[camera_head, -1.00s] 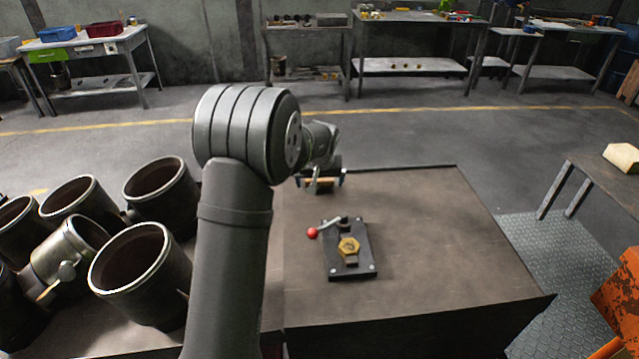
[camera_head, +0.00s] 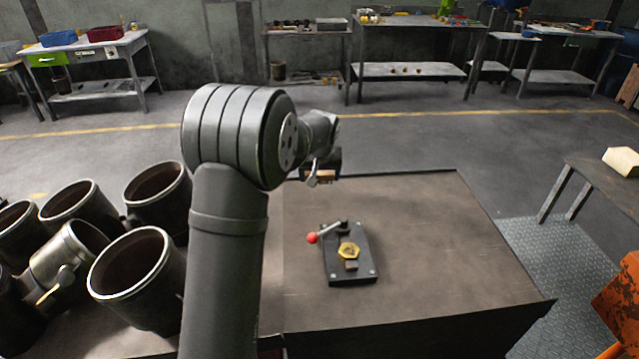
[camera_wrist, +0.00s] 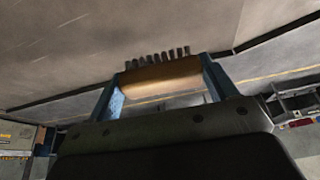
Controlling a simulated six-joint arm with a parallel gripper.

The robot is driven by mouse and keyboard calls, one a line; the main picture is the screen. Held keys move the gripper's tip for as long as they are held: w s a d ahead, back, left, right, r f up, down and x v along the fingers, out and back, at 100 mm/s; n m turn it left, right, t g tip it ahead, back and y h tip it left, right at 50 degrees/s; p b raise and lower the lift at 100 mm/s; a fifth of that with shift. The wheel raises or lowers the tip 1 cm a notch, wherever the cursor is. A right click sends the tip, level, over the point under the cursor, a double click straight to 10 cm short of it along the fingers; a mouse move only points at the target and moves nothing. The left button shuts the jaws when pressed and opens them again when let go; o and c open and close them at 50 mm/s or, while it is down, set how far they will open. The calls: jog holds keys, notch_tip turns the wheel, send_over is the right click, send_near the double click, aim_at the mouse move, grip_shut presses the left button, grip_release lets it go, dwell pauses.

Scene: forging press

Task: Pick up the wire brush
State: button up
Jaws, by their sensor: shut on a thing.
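The wire brush (camera_wrist: 160,73) is between the two blue fingers of my gripper (camera_wrist: 163,80) in the wrist view. It has a tan wooden body and a row of several dark bristle tufts along its upper edge in that view. My gripper is shut on the wooden body. In the head view the brush (camera_head: 319,175) shows only as a small tan strip under my gripper, over the far left part of the table (camera_head: 430,230). My arm hides part of the gripper there.
A black fixture plate (camera_head: 362,270) with a red-knobbed lever and a yellow hexagonal piece is on the table nearer me. Several large metal cylinders (camera_head: 130,265) stand at the left. The table's right side is clear. A side bench (camera_head: 595,180) stands at the right.

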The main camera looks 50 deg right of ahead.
jog(key=s+r, duration=0.7)
jog(key=s, duration=0.4)
jog(key=shift+s+a, duration=0.15)
jog(key=shift+s, duration=0.25)
jog(key=o, duration=0.5)
jog(key=shift+r, duration=0.1)
jog(key=c, duration=0.3)
jog(key=s+a, duration=0.3)
jog(key=a, duration=0.2)
jog(key=s+a+f, duration=0.1)
jog(key=s+a, duration=0.2)
jog(key=a, duration=0.1)
jog(key=s+a, duration=0.3)
jog(key=a, duration=0.2)
jog(key=shift+s+a+f, duration=0.25)
jog(key=shift+a+f, duration=0.05)
jog(key=shift+a, duration=0.05)
jog(key=shift+c, duration=0.2)
jog(key=shift+s+a+f, duration=0.1)
jog(key=shift+a+f, duration=0.05)
jog(key=shift+f, duration=1.85)
